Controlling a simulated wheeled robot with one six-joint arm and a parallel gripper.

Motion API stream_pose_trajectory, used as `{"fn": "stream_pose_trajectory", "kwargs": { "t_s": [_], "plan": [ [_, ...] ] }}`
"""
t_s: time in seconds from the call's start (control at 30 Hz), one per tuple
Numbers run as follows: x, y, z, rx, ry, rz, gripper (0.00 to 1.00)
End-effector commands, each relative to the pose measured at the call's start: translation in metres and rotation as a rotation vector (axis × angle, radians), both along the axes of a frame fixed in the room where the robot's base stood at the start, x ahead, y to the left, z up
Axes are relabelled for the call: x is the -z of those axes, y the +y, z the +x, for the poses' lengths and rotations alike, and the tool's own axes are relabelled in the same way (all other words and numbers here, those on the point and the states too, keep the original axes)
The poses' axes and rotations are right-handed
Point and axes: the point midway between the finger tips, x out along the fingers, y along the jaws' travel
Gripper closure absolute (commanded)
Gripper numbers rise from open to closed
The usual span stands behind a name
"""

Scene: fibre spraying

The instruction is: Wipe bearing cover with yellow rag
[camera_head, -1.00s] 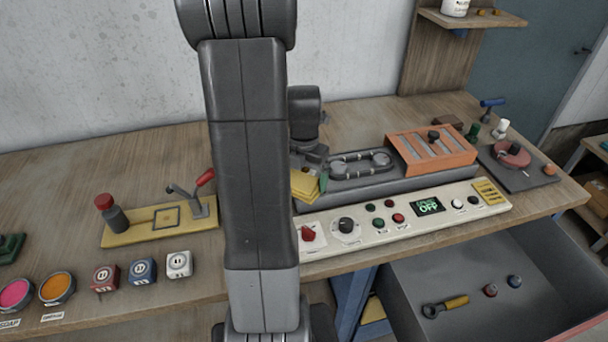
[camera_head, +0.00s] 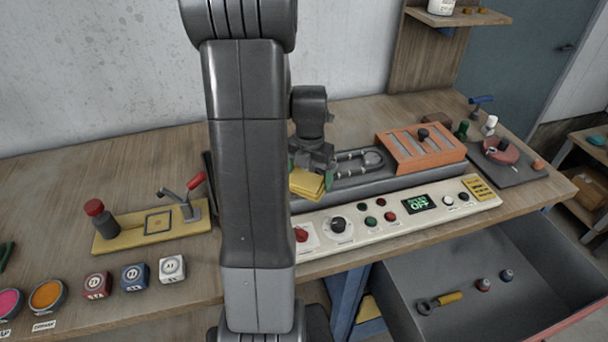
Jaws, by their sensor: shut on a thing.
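My gripper (camera_head: 309,172) is shut on a folded yellow rag (camera_head: 306,184), green fingertips showing beside it. The gripper and rag are at the left part of the dark grey machine base (camera_head: 402,178), near the belt loop (camera_head: 362,160). The left end of the loop is hidden behind the gripper. An orange slotted guard (camera_head: 421,150) with a black knob stands at the right part of the base. I cannot tell which part is the bearing cover, or whether the rag touches the machine; my upright arm link hides the area to the left.
A cream control panel (camera_head: 394,223) with knobs, buttons and a lit green display runs along the front. An open grey drawer (camera_head: 540,265) juts out below right. A lever on a yellow plate (camera_head: 125,234) and several cubes stand at left.

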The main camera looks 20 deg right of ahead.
Motion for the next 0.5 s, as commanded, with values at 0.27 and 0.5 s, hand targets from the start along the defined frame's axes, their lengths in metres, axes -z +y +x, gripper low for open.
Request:
{"fn": "stream_pose_trajectory", "kwargs": {
  "t_s": [0.27,0.5],
  "plan": [
    [0.002,-0.022,0.0,0.002,0.0,0.0,0.3],
    [0.001,-0.019,0.0,-0.001,0.0,0.0,0.3]
  ]
}}
